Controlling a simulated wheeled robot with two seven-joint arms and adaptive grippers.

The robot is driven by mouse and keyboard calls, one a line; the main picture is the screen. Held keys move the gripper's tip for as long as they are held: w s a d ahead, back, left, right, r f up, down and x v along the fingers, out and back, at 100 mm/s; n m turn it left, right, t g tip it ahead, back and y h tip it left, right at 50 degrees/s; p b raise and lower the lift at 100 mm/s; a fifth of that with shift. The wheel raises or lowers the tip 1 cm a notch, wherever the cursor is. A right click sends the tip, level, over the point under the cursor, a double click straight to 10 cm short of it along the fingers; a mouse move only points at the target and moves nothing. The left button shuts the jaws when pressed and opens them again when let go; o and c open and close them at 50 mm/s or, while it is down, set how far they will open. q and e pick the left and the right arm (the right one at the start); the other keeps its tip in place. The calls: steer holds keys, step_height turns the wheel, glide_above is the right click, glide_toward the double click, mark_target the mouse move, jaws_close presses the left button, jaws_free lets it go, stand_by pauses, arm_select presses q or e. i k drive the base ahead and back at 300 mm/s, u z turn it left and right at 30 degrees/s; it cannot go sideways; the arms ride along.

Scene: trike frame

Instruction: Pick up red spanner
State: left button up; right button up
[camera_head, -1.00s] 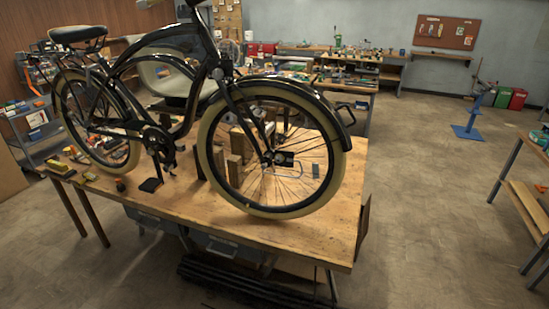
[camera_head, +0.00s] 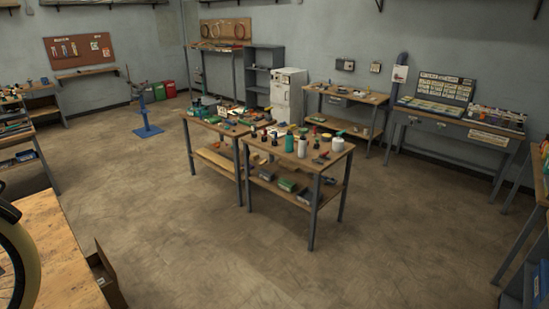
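I cannot make out a red spanner for certain in this view. Two workbenches stand end to end in the middle of the room. The nearer workbench (camera_head: 291,170) carries bottles, small tools and some small red items too small to identify. The farther workbench (camera_head: 215,125) also has many small tools on top. A pegboard (camera_head: 80,48) with a few tools hangs on the left back wall. Neither of my grippers shows in the view.
The bicycle's wheel (camera_head: 18,262) and its wooden table (camera_head: 62,270) are at the lower left. A blue stand (camera_head: 147,118) stands on the floor near red and green bins. Another bench (camera_head: 455,118) lines the right wall. The floor in front of the workbenches is clear.

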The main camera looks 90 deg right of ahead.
mark_target(322, 156)
steer(key=z, duration=2.85)
steer(key=i, duration=3.9)
steer(key=z, duration=0.4)
